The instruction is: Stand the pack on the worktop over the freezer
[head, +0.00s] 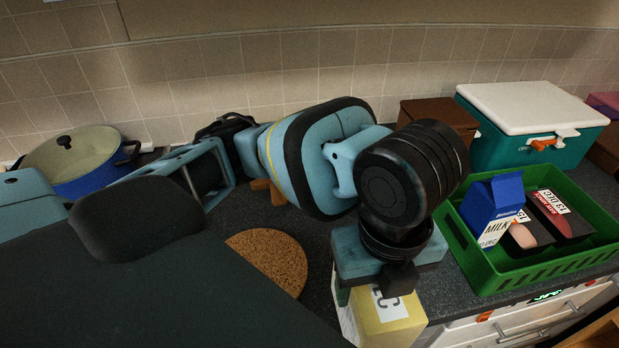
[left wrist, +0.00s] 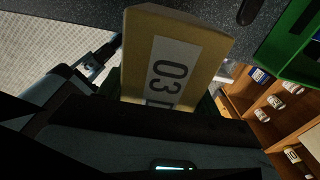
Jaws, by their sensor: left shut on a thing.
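My left gripper (head: 372,284) is shut on a yellow pack (head: 392,318) with a white date label. The pack sits low in the head view, near the worktop's front edge, and its lower part is cut off by the frame. In the left wrist view the pack (left wrist: 185,45) shows its label reading "03 D", with the rest hidden by the gripper. The dark speckled worktop (head: 315,240) runs along the wall. A white appliance front (head: 520,325) with a lit green display is below it at the right; I cannot tell if it is the freezer. My right gripper is not in view.
A green crate (head: 545,270) stands on the worktop to the right, holding a blue milk carton (head: 490,212) and dark packs. Behind are a teal cooler box (head: 530,120) and a brown box (head: 440,115). A cork mat (head: 270,258) and blue pot (head: 85,160) are left.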

